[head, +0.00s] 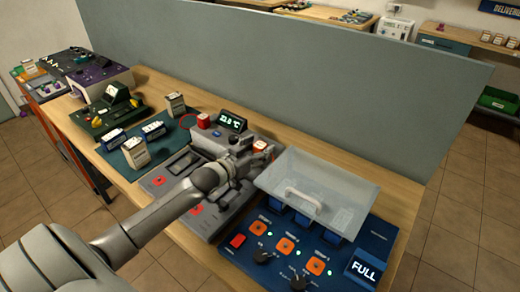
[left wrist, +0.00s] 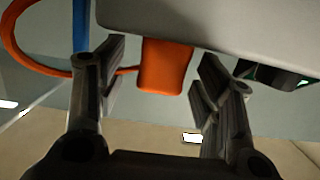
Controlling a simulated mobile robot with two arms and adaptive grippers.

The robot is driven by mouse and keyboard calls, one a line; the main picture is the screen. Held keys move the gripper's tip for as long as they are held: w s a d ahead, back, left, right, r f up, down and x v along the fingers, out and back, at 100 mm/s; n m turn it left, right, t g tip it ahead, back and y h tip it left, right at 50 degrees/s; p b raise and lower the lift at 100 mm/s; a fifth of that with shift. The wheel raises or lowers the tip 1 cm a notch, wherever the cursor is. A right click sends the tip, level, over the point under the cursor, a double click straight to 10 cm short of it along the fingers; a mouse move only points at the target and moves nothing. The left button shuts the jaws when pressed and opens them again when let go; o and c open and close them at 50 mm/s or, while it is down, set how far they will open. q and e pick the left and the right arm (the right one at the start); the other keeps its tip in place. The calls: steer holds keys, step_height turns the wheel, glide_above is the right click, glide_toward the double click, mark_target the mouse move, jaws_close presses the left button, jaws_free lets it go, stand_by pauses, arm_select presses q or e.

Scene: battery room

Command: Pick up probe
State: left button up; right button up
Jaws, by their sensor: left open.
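The probe appears to be the orange block (left wrist: 165,66) in the left wrist view, with an orange cable looping away to the left. It lies between the two spread fingers of my left gripper (left wrist: 160,88), with a gap on each side. In the head view an orange piece (head: 259,146) shows just beyond my left gripper (head: 250,158), which hovers over the grey unit with the temperature display (head: 232,121). My gripper and arm hide part of that unit. My right gripper is not in view.
A clear lidded box with a white handle (head: 303,198) and a blue panel with knobs and a FULL display (head: 366,270) stand close on the right. Small labelled boxes (head: 135,153) stand on a dark mat to the left. A tall grey partition (head: 300,75) runs behind the bench.

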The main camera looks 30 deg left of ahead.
arm_select(q)
steer(key=c, duration=1.1)
